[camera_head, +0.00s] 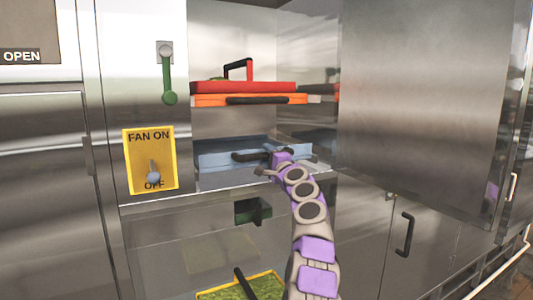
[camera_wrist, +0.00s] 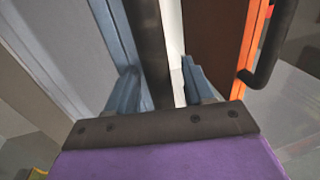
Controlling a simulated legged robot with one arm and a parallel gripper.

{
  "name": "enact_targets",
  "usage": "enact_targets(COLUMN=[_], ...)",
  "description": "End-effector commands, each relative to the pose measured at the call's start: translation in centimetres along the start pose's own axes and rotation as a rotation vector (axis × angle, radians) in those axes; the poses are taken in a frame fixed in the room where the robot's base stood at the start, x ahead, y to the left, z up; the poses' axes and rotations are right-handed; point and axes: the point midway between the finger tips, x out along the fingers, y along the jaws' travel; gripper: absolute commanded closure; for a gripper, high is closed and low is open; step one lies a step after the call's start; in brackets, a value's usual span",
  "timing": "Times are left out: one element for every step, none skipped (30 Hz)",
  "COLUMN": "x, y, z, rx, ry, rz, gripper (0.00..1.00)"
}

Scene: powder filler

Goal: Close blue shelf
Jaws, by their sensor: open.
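The blue shelf (camera_head: 214,158) sits in the open cabinet bay, below the orange and red shelves. Its black handle (camera_head: 246,156) runs across its front. My gripper (camera_head: 272,165) is at the right end of this handle and covers part of the shelf's right side. In the wrist view my gripper (camera_wrist: 158,75) is open, and the black handle (camera_wrist: 150,45) passes between its two fingers. The blue shelf (camera_wrist: 112,35) fills the left of that view. I cannot tell whether the fingers touch the handle.
The orange shelf (camera_head: 205,100) and red shelf (camera_head: 230,87) are stacked above. A cabinet door (camera_head: 425,100) stands open at the right. A yellow fan switch (camera_head: 149,160) and green lever (camera_head: 168,80) are at the left. A green tray (camera_head: 260,288) lies below.

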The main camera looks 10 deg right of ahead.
Motion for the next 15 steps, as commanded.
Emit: enact_targets(x=[0.31,0.42,0.55,0.66,0.76,0.87,0.92,0.96,0.99,1.0,1.0,1.0,1.0,1.0,0.99], y=[-0.07,-0.03,0.03,0.07,0.12,0.18,0.22,0.26,0.29,0.31,0.31,0.33,0.33,0.34,0.34], z=[-0.08,-0.1,-0.17,-0.15,-0.08,-0.01,0.01,0.01,0.01,0.0,0.0,0.0,0.0,0.0,0.0], rx=[-0.001,0.0,0.001,0.001,0.002,0.003,0.003,0.004,0.004,0.005,0.005,0.005,0.005,0.005,0.005], ry=[0.0,0.0,0.001,0.0,-0.001,-0.002,-0.003,-0.003,-0.003,-0.003,-0.003,-0.003,-0.003,-0.003,-0.003], rz=[0.002,0.002,0.002,0.002,0.003,0.003,0.003,0.003,0.003,0.003,0.003,0.003,0.003,0.003,0.003], gripper=[0.48,0.48,0.48,0.48,0.48,0.48,0.48,0.48,0.48,0.48,0.48,0.48,0.48,0.48,0.48])
